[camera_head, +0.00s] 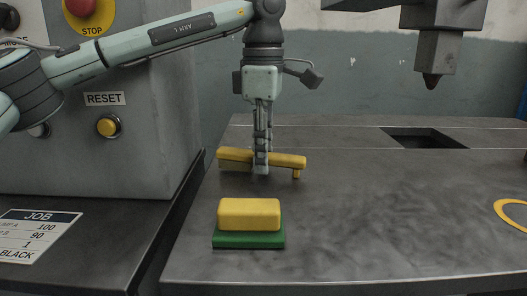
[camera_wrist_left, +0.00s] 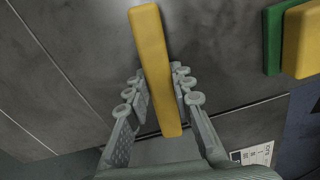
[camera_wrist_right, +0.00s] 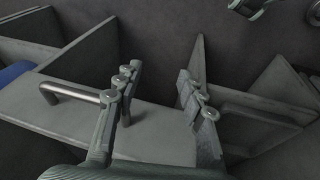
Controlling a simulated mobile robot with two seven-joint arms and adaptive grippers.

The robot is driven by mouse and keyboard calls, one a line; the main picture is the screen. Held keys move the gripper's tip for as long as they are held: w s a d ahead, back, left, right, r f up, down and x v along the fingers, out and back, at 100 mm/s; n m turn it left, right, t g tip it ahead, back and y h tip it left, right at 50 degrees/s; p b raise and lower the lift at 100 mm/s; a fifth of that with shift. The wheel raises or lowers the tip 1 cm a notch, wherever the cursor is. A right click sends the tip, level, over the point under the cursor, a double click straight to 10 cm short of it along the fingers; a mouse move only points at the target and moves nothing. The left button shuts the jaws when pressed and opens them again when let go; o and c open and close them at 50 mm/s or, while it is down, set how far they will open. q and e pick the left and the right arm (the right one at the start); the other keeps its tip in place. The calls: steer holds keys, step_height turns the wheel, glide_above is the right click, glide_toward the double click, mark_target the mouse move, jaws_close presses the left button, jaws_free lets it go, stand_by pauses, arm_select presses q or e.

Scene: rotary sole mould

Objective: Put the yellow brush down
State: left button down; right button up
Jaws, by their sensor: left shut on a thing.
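The yellow brush (camera_head: 284,161) is a long yellow bar in the middle of the head view, above or on the dark metal table (camera_head: 370,220); I cannot tell whether it touches the top. A short yellow stub points down at its right end. My left gripper (camera_head: 261,168) points straight down and is shut on the brush near its middle. In the left wrist view the brush (camera_wrist_left: 155,65) runs lengthwise between the two fingers. My right gripper (camera_wrist_right: 158,100) shows only in its own wrist view, with its fingers apart and nothing between them.
A yellow block on a green base (camera_head: 248,238) stands nearer the front. A grey control cabinet (camera_head: 100,165) with yellow and red buttons is on the left. A dark square opening (camera_head: 425,138) lies at the back right under a hanging nozzle (camera_head: 433,70). A yellow ring mark is at the right edge.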

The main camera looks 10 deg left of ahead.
arm_select(q)
steer(key=c, duration=1.3)
jaws_free()
steer(key=shift+f, duration=0.1)
arm_select(e)
steer(key=shift+d+f, duration=0.1)
steer(key=shift+f, duration=0.05)
arm_select(q)
steer(key=shift+r+b, duration=0.35)
steer(key=shift+r, duration=0.05)
step_height(320, 180, up, 6)
steer(key=shift+s+d+f, duration=0.1)
steer(key=shift+s+f, duration=0.05)
steer(key=shift+r, duration=0.55)
arm_select(e)
steer(key=shift+s+r, duration=0.1)
steer(key=shift+r, duration=0.55)
arm_select(q)
steer(key=shift+s+f, duration=0.1)
steer(key=shift+s, duration=0.05)
